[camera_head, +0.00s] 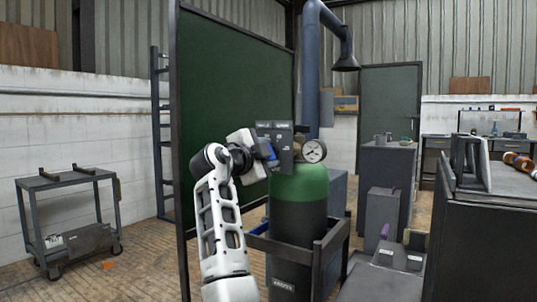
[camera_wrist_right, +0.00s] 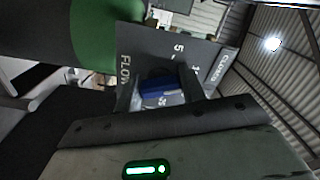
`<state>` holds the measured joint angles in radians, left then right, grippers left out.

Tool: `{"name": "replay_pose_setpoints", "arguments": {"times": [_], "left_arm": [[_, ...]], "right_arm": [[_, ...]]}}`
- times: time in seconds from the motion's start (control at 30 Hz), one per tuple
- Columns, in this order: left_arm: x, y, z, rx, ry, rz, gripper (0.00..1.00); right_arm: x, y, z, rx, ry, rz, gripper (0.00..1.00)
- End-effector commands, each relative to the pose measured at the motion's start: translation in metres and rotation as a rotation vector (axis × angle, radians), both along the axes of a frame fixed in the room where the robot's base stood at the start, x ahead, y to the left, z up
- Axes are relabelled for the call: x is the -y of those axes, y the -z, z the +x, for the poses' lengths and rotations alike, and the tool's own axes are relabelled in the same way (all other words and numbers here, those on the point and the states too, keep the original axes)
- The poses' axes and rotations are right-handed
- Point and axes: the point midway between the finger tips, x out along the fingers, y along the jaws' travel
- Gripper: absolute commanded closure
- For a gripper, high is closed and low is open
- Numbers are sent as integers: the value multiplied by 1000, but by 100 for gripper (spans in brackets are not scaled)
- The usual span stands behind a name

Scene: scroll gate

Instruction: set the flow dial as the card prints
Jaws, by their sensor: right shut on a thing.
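A green and black gas cylinder (camera_head: 298,215) stands upright in a dark frame. A dark panel (camera_head: 284,134) with small unreadable print and a round white gauge (camera_head: 314,151) sit at its top. My right gripper (camera_head: 272,153) reaches the panel from the left, shut on the blue flow dial (camera_wrist_right: 158,88). In the right wrist view the grey dial plate (camera_wrist_right: 190,60) shows "FLOW" and a "5"; other marks are partly hidden by my fingers. The dial's pointer setting cannot be read. I cannot make out a separate card. My left gripper is not in view.
A green screen (camera_head: 235,90) in a dark frame stands behind my right arm. A grey cart (camera_head: 70,180) stands at the left. Grey cabinets (camera_head: 385,165) and a dark bench (camera_head: 480,225) are at the right. The floor between cart and screen is mostly clear.

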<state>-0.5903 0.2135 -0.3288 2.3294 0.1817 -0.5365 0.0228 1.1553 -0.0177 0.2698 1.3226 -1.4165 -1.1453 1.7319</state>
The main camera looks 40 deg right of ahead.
Motion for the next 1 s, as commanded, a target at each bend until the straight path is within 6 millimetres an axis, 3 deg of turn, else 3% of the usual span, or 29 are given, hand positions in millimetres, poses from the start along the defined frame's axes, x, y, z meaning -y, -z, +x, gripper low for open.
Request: {"name": "replay_pose_setpoints", "arguments": {"times": [0.03, 0.1, 0.37, 0.53, 0.67, 1.0], "left_arm": [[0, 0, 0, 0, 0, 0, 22], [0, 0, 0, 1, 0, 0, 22], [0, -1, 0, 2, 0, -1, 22], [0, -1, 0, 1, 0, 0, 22], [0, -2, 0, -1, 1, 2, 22], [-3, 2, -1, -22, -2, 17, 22]], "right_arm": [[-1, 2, 0, -3, 0, 4, 57], [-1, 2, 0, -3, -1, 3, 38], [0, 1, 0, -2, 0, 2, 38], [-11, 0, -2, -1, -2, 0, 38], [-34, 1, -9, -1, -4, 0, 38], [-112, 1, -32, -3, -4, 2, 38]]}}
